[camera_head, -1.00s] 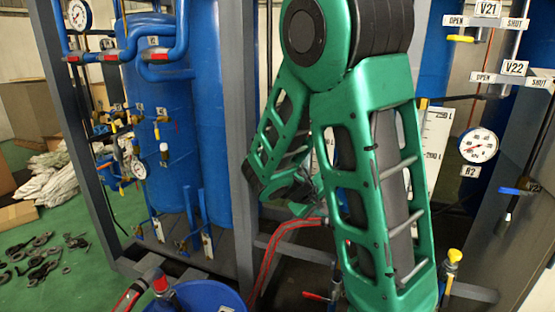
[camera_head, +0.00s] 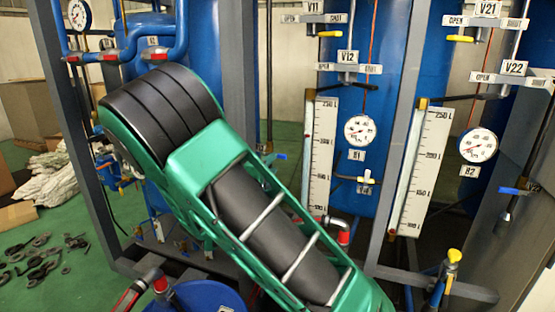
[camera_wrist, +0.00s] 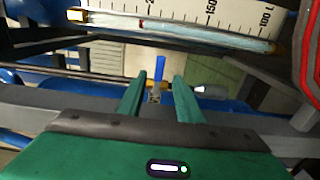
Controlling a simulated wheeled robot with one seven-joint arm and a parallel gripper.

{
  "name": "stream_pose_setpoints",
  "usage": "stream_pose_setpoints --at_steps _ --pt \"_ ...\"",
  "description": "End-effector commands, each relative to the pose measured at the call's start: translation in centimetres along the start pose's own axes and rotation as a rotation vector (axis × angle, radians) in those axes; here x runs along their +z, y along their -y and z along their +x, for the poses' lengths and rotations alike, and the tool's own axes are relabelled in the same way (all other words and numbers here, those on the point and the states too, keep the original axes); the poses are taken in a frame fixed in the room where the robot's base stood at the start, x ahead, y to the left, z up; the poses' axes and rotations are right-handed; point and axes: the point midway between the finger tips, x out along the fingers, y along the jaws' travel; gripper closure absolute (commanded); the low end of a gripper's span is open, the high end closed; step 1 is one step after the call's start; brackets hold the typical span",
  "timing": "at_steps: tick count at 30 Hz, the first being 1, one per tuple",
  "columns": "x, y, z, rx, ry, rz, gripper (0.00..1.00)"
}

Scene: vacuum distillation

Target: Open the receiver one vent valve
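Receiver one's blue tank (camera_head: 385,60) stands centre right in the head view, beside a level scale (camera_head: 320,150) and gauge H1 (camera_head: 359,129). The valve plate V11 (camera_head: 313,18) has a yellow handle (camera_head: 330,34), and plate V12 (camera_head: 347,57) is below it. I cannot read which one is the vent. A small blue lever (camera_head: 279,156) sticks out left of the scale. My gripper (camera_wrist: 157,97) is open in the wrist view, and a blue upright handle (camera_wrist: 159,68) shows beyond and between its fingers, apart from them. The head view does not show my gripper.
The second tank carries plates V21 (camera_head: 487,8) and V22 (camera_head: 514,67) and gauge H2 (camera_head: 478,145). Grey frame posts (camera_head: 405,130) stand before the tanks. A blue drum (camera_head: 205,298) is at the bottom. Loose parts lie on the green floor at left.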

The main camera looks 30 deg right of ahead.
Motion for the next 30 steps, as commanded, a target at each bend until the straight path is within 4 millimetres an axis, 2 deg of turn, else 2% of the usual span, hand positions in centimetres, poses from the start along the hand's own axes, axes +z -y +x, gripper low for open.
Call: stream_pose_setpoints --at_steps 6,12,18,27,30 --pt "0.1 0.0 4.1 0.001 0.005 0.002 0.67" --pt "0.1 0.0 6.9 0.000 0.003 0.001 0.67" --pt "0.0 0.1 8.2 -0.002 0.001 0.002 0.67" --pt "0.0 0.0 8.3 -0.002 0.001 0.001 0.67" --pt "0.0 0.0 8.3 -0.002 0.001 0.001 0.91"
